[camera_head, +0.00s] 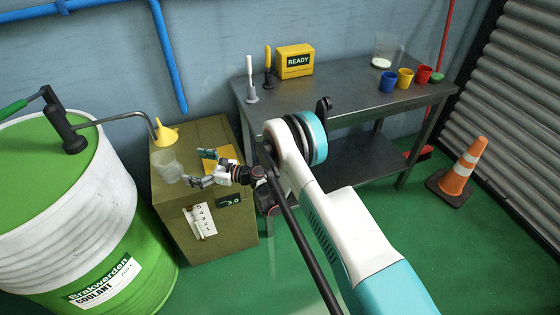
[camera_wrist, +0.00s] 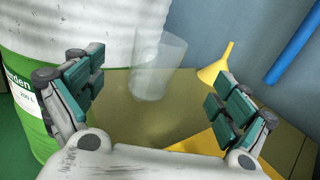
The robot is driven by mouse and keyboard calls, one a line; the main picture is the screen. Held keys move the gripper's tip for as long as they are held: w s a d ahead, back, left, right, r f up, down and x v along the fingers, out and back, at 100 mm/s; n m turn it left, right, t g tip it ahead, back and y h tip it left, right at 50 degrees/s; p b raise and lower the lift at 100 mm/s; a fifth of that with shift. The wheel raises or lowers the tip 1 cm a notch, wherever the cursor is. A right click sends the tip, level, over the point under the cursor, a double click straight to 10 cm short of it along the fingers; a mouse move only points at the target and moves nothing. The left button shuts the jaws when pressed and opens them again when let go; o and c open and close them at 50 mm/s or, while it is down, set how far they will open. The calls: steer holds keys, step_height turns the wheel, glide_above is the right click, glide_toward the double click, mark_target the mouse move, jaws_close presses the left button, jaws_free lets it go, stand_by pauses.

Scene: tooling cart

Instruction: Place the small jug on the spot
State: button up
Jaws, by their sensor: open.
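The small jug (camera_head: 168,167) is clear and stands upright on the olive crate, near its left side by the drum. In the wrist view the jug (camera_wrist: 157,68) shows ahead of my gripper, between the lines of its two fingers. My gripper (camera_head: 201,168) is open and empty, low over the crate top, to the right of the jug; its spread fingers show in the wrist view (camera_wrist: 160,92). A yellow patch (camera_head: 224,153), likely the spot, lies on the crate, partly hidden by my gripper; its edge shows in the wrist view (camera_wrist: 205,140).
A yellow funnel (camera_head: 164,133) is at the pump spout's end, just above and behind the jug. A green and white coolant drum (camera_head: 60,215) stands left of the crate (camera_head: 178,212). The metal table (camera_head: 335,82) holds cups, a larger jug (camera_head: 387,50) and a READY box (camera_head: 295,62).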

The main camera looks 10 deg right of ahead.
steer(key=w+d+r+n+h, duration=0.1)
steer(key=d+r+n+h, duration=0.15)
steer(key=r, duration=0.55)
steer(key=w+d+r+n+h, duration=0.1)
steer(key=d+r+n, duration=0.2)
steer(key=r, duration=0.4)
steer(key=s+d+r+n+h, duration=0.4)
steer(key=s+d+r+n, duration=0.15)
steer(key=d+r, duration=0.6)
steer(key=s+d+r+n+h, duration=0.2)
steer(key=s+d+r+n, duration=0.15)
steer(key=s+d, duration=0.4)
steer(key=s+d+r+n+h, duration=0.25)
steer(key=s+d+r, duration=0.2)
steer(key=s, duration=0.55)
steer(key=s+d+f+n+h, duration=0.2)
steer(key=s+d, duration=0.4)
steer(key=s, duration=0.2)
steer(key=s+d+f+n+t+h, duration=0.1)
steer(key=s+d+n+h, duration=0.1)
steer(key=s+d, duration=0.3)
steer(key=s+h, duration=0.1)
steer(key=s, duration=0.2)
steer(key=shift+d+f, duration=0.35)
steer(key=shift+d, duration=0.05)
